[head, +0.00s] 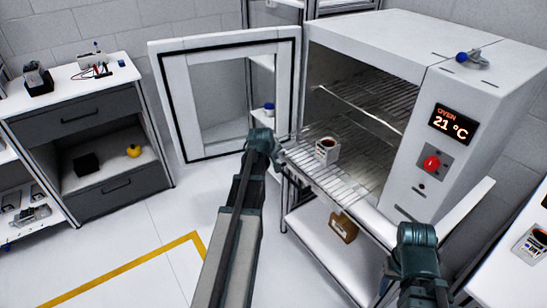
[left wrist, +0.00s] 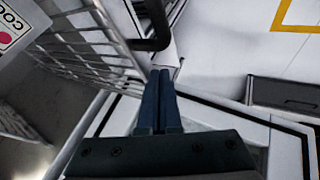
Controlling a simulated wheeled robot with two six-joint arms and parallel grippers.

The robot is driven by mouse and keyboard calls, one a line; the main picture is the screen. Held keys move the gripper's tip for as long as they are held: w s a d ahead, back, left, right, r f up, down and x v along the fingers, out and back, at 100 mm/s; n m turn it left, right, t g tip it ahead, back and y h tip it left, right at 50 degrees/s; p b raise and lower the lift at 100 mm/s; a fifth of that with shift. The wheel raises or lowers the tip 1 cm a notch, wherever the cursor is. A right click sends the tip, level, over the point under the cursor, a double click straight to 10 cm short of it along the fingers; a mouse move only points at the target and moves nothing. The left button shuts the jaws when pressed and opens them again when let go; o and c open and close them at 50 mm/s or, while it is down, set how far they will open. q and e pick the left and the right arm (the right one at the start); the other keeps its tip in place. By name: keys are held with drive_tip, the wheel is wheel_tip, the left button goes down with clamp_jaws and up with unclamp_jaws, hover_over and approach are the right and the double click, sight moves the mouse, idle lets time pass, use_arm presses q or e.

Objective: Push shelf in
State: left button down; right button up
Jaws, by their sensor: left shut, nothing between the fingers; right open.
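The oven (head: 400,55) stands at the right with its white door (head: 172,100) swung open to the left. Inside are wire shelves. The lower shelf (head: 318,174) sticks out past the oven's front and carries a small white labelled container (head: 327,150). My left gripper (head: 280,153) is at the front left of this shelf. In the left wrist view its fingers (left wrist: 165,72) are shut and empty, beside the wire shelf (left wrist: 75,55); contact is unclear. The container's label (left wrist: 8,32) shows at the left edge. My right gripper (head: 418,238) is open below the control panel, its fingertips hardly visible.
A dark curved bar (left wrist: 152,30) is close to my left fingertips. A brown box (head: 343,227) sits on the level below the oven. A cabinet with drawers (head: 80,110) stands at the left. The floor between has free room.

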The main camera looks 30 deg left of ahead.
sight(321, 137)
use_arm(q)
drive_tip(key=w+d, duration=0.3)
drive_tip(key=w, duration=0.5)
drive_tip(key=w+d, duration=0.4)
drive_tip(key=w, duration=0.4)
drive_tip(key=w+d, duration=0.3)
drive_tip(key=w, duration=0.6)
drive_tip(key=shift+w+d, duration=0.1)
drive_tip(key=shift+d, duration=0.05)
drive_tip(key=shift+w+d, duration=0.1)
drive_tip(key=shift+w, duration=0.1)
drive_tip(key=shift+w+r, duration=0.1)
drive_tip(key=s, duration=0.1)
drive_tip(key=s+a, duration=0.1)
drive_tip(key=s, duration=0.2)
drive_tip(key=shift+s+a, duration=0.25)
drive_tip(key=shift+s, duration=0.05)
drive_tip(key=p+v, duration=0.8)
drive_tip(key=v, duration=0.1)
drive_tip(key=shift+s+r, duration=0.15)
drive_tip(key=shift+r, duration=0.2)
drive_tip(key=shift+f, duration=0.1)
